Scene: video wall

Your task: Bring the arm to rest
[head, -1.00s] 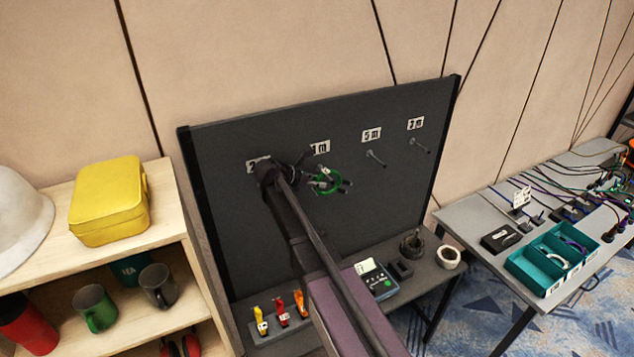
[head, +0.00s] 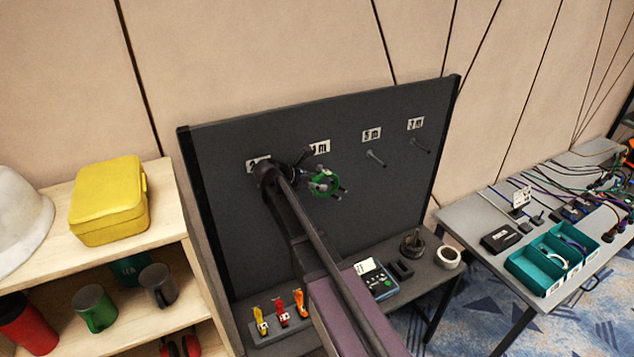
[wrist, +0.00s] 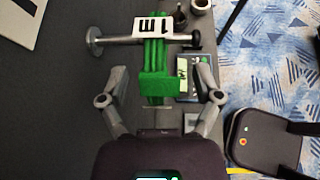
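A green cable coil (head: 324,183) hangs on a peg under the 1 m label (head: 319,147) of the dark pegboard (head: 230,220). In the wrist view the coil (wrist: 155,85) hangs from the horizontal peg (wrist: 115,41), with its white label above. My gripper (wrist: 160,72) is open and empty, one finger on each side of the coil with gaps between. In the head view my arm reaches up to the board, and my wrist partly hides the leftmost label (head: 257,163). The fingers are small and partly hidden there.
Pegs under the 5 m (head: 371,134) and 3 m (head: 415,124) labels are bare. A tester (head: 382,285), a white-rimmed cup (head: 448,257) and coloured clips (head: 281,311) stand on the ledge below. A shelf with a yellow case (head: 108,205) is left; a cable table (head: 460,215) right.

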